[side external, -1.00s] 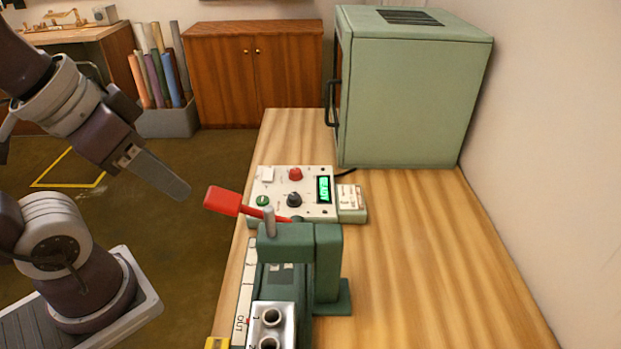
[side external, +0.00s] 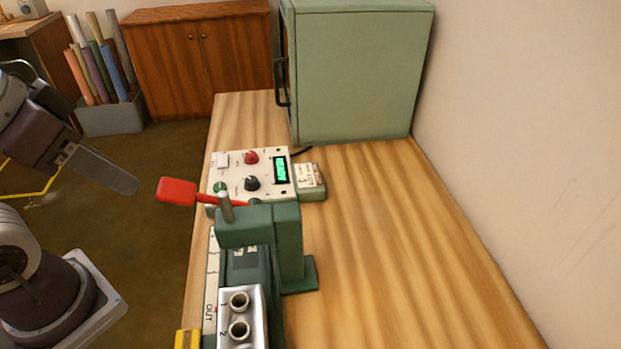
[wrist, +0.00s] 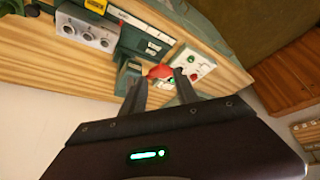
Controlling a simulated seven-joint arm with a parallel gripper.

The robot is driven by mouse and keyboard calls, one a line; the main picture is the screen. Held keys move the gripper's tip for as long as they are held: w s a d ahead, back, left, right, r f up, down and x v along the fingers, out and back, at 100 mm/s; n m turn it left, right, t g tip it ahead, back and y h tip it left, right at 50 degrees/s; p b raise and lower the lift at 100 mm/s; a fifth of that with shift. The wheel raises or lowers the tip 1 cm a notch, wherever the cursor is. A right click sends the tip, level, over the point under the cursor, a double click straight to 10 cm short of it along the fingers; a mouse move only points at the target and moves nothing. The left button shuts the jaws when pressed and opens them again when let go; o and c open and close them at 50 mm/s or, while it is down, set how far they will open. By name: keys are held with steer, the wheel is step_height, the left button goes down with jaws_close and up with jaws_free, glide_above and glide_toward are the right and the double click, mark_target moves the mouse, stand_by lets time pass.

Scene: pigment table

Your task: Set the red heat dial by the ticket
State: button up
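The red heat dial (side external: 251,157) sits at the top of a white control panel (side external: 234,166), with a black knob (side external: 252,184) below it. In the wrist view a red knob (wrist: 193,77) shows on the panel. The ticket (side external: 308,175) lies on a green block right of the panel; its writing is too small to read. My gripper (side external: 130,184) hangs left of the panel, apart from it and from the red lever handle (side external: 176,191). In the wrist view my gripper's two fingers (wrist: 160,88) stand apart with nothing held between them.
A green press frame (side external: 245,228) with the red lever stands in front of the panel. A metal block with round holes (side external: 251,318) is nearer. A green cabinet (side external: 355,75) stands behind. The tabletop (side external: 390,240) to the right is clear. The panel has a lit green display (side external: 282,171).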

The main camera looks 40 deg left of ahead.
steer(key=shift+o, duration=1.3)
steer(key=w+a+r+n+g, duration=0.1)
steer(key=w+r+n, duration=0.1)
steer(key=w, duration=0.7)
steer(key=shift+w+a+r+n, duration=0.3)
steer(key=shift+w+a+n, duration=0.05)
steer(key=shift+w+n, duration=0.05)
steer(key=n+g, duration=0.4)
steer(key=n, duration=0.4)
glide_above(250, 154)
step_height(250, 154, down, 18)
steer(key=shift+a+f, duration=0.1)
step_height(250, 154, down, 6)
steer(key=shift+r, duration=0.15)
steer(key=shift+f, duration=0.55)
jaws_close()
